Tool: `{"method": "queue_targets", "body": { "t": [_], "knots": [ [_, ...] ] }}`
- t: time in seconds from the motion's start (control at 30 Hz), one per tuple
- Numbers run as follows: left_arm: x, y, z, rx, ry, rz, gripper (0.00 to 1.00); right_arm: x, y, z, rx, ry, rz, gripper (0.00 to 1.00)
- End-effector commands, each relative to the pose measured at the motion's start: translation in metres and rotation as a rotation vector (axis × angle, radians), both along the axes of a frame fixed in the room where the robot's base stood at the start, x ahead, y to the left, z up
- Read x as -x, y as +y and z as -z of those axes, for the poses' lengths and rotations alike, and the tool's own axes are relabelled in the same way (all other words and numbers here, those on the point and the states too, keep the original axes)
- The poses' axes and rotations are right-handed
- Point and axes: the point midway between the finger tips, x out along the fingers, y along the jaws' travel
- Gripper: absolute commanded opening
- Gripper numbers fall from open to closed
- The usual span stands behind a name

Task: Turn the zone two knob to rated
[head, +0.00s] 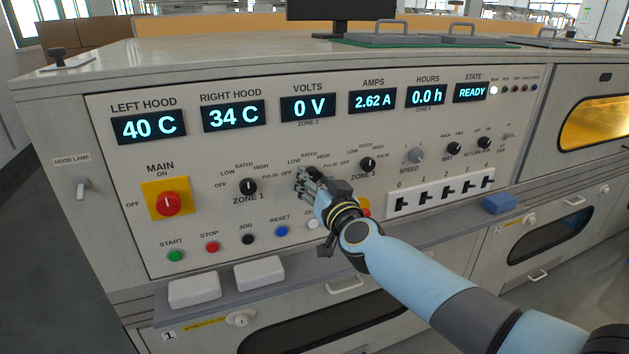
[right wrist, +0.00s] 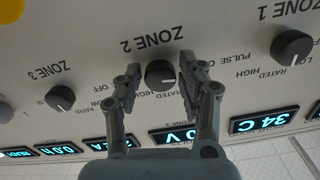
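The zone two knob (right wrist: 160,73) is a round black knob on the grey panel, under the label ZONE 2 in the upside-down right wrist view. My right gripper (right wrist: 158,82) is open, with one finger on each side of this knob. The right-hand finger is very near its side; a gap shows on the left-hand side. Whether either finger touches is unclear. In the head view, my right gripper (head: 304,180) hides the knob and part of its scale. The knob's pointer setting cannot be read surely. My left gripper is in neither view.
The zone 1 knob (head: 248,187) and zone 3 knob (head: 368,164) flank the gripper. The volts display (head: 308,107) reads 0 V, ZONE 2; the state display (head: 470,92) reads READY. Push buttons sit below, beside the red main switch (head: 168,204). A ledge (head: 330,247) projects under the panel.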

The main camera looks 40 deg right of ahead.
Motion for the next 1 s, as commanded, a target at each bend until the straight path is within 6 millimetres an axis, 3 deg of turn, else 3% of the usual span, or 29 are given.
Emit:
{"method": "queue_targets", "body": {
  "t": [0.03, 0.3, 0.67, 1.0],
  "knots": [
    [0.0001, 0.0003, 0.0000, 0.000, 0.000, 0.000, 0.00, 0.0001, 0.0000, 0.0001, 0.000, 0.000, 0.000, 0.31],
    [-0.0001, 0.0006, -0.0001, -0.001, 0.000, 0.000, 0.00, 0.0003, 0.0001, 0.0002, 0.000, 0.000, 0.000, 0.00],
    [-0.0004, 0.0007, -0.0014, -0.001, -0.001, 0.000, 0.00, 0.0003, 0.0004, 0.0001, -0.070, -0.016, 0.000, 0.00],
    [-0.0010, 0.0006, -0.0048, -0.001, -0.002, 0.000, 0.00, 0.0002, 0.0013, -0.0001, -0.325, -0.077, 0.000, 0.00]
  ]
}}
